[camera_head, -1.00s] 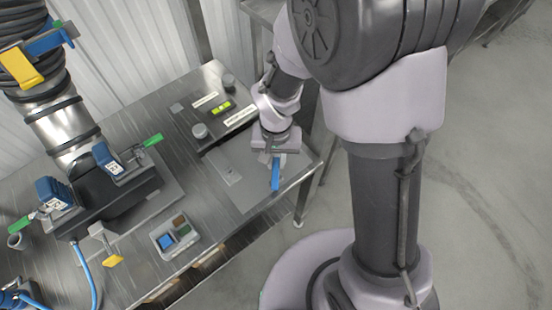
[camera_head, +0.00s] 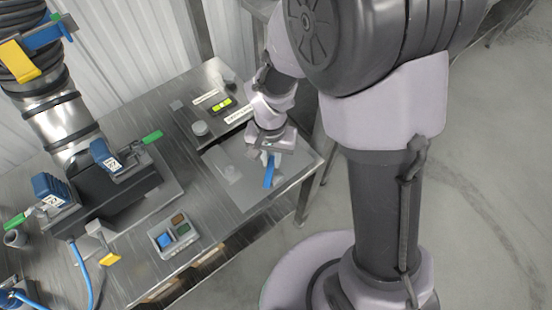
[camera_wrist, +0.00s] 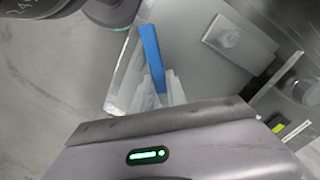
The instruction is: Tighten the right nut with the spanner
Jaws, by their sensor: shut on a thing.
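The blue spanner (camera_head: 268,172) is held in my gripper (camera_head: 267,154) above the grey plate at the table's right end. In the wrist view the blue handle (camera_wrist: 152,57) rises from between the pale fingers of my gripper (camera_wrist: 160,88), which are shut on it. The spanner's working end is not clear in either view. I cannot tell which part is the right nut.
A silver pipe (camera_head: 52,112) enters a dark fixture (camera_head: 103,200) with blue blocks and green handles at the left. A small tray (camera_head: 174,236) with coloured compartments stands at the front. A labelled panel (camera_head: 222,104) and a grey knob (camera_head: 200,129) lie behind my gripper.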

